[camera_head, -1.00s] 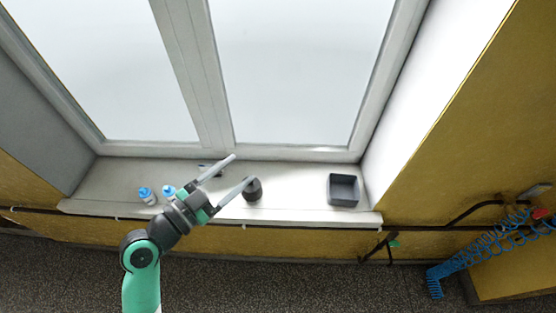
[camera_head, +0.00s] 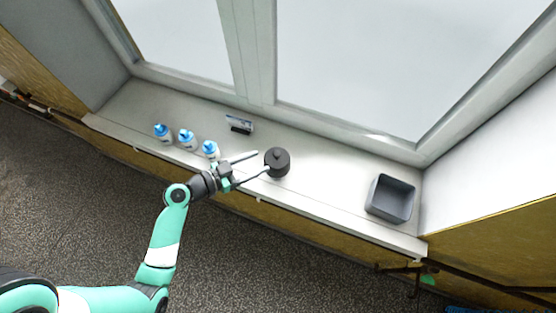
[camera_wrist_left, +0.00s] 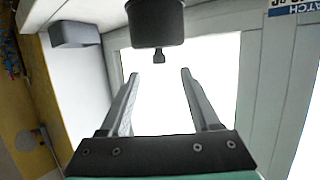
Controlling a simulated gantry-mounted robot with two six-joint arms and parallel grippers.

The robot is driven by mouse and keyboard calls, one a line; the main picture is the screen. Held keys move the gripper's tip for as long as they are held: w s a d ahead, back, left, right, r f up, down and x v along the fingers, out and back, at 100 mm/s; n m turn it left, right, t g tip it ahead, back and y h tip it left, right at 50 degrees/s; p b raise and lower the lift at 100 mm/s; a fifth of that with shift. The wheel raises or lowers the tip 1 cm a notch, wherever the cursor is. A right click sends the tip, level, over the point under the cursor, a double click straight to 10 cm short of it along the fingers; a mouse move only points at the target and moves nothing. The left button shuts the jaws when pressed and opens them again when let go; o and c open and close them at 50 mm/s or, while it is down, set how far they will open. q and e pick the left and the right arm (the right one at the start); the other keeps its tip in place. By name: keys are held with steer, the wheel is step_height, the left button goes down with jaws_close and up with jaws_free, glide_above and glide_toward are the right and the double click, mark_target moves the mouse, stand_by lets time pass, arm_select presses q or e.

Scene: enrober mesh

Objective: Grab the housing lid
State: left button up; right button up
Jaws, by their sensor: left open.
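A dark round housing (camera_head: 277,163) stands on the white window sill, with a small knob on the top of its lid (camera_head: 277,153). In the left wrist view the dark cylinder (camera_wrist_left: 156,22) is at the top edge, partly cut off, its knob (camera_wrist_left: 158,56) pointing down the picture. My left gripper (camera_head: 262,161) is open and empty, its fingers reaching toward the housing from the left. In the wrist view the knob lines up between the fingertips (camera_wrist_left: 159,76), just past them. I cannot tell the seam between lid and housing. My right gripper is not in view.
Several things share the sill (camera_head: 325,190): three blue-capped bottles (camera_head: 187,140) left of the gripper, a small sign (camera_head: 240,124) behind it by the window, and an open grey bin (camera_head: 390,199) at the right. The window frame (camera_head: 262,55) rises behind. The sill between housing and bin is clear.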

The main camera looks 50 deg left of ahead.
mark_target(280, 153)
arm_select(q)
steer(key=x, duration=1.1)
steer(key=shift+w+d+r+b, duration=0.15)
steer(key=shift+b, duration=0.2)
jaws_close()
